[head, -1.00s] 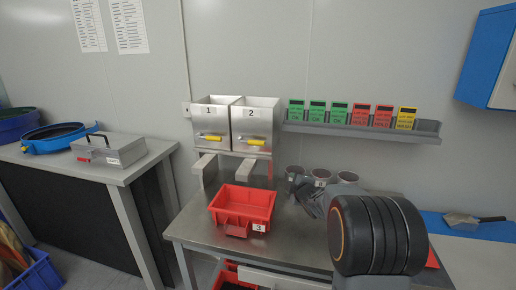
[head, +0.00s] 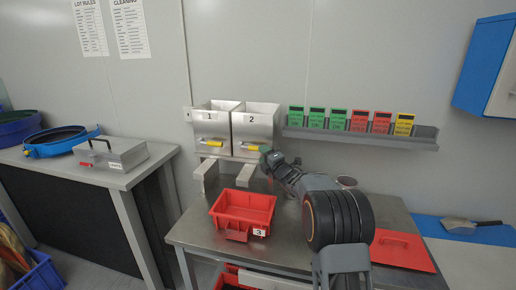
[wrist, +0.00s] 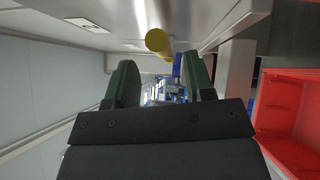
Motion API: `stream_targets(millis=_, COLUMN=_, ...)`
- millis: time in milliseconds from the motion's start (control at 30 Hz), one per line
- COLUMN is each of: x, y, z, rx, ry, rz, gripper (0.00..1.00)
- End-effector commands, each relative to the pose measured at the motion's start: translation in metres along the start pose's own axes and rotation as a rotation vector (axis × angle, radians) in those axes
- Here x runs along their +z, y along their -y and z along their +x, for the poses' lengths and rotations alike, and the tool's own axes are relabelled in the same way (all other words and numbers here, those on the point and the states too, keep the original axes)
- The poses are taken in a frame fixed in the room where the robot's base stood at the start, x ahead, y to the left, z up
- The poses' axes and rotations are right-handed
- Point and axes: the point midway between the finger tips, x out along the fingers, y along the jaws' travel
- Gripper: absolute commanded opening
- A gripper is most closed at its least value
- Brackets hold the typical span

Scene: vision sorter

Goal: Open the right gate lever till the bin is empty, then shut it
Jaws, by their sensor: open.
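Two steel bins stand side by side against the wall, bin 1 (head: 210,124) and bin 2 (head: 256,124), which is the right one. The right gate lever has a yellow handle (head: 251,147) low on bin 2's front; its right end is by my gripper. My gripper (head: 266,150) is at the lower right of bin 2. In the wrist view its green jaws (wrist: 160,85) are open, and the yellow handle (wrist: 157,41) shows beyond and above them, not between them. The inside of bin 2 cannot be seen.
A red tray (head: 243,208) labelled 3 sits on the steel table (head: 188,231) in front of the bins. A shelf (head: 360,134) of coloured cards is on the wall. A red lid (head: 402,250) lies at the right. A metal box (head: 108,153) stands on the left bench.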

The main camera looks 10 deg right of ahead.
Motion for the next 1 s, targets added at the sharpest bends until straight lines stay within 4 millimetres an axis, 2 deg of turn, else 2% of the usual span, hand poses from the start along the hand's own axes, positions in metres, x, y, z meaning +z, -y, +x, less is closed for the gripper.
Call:
stream_targets(millis=100, x=0.000, y=-0.001, z=0.019, rx=0.000, ry=0.000, rz=0.001, gripper=0.48)
stream_targets(millis=300, x=0.000, y=0.000, z=0.036, rx=0.000, ry=0.000, rz=0.001, gripper=0.48)
stream_targets(millis=733, x=0.000, y=0.000, z=0.042, rx=0.000, ry=0.002, rz=0.001, gripper=0.48)
stream_targets(millis=767, x=0.000, y=0.000, z=0.042, rx=0.000, ry=0.002, rz=0.001, gripper=0.48)
stream_targets(millis=1000, x=0.000, y=0.000, z=0.042, rx=0.000, ry=0.001, rz=0.001, gripper=0.25)
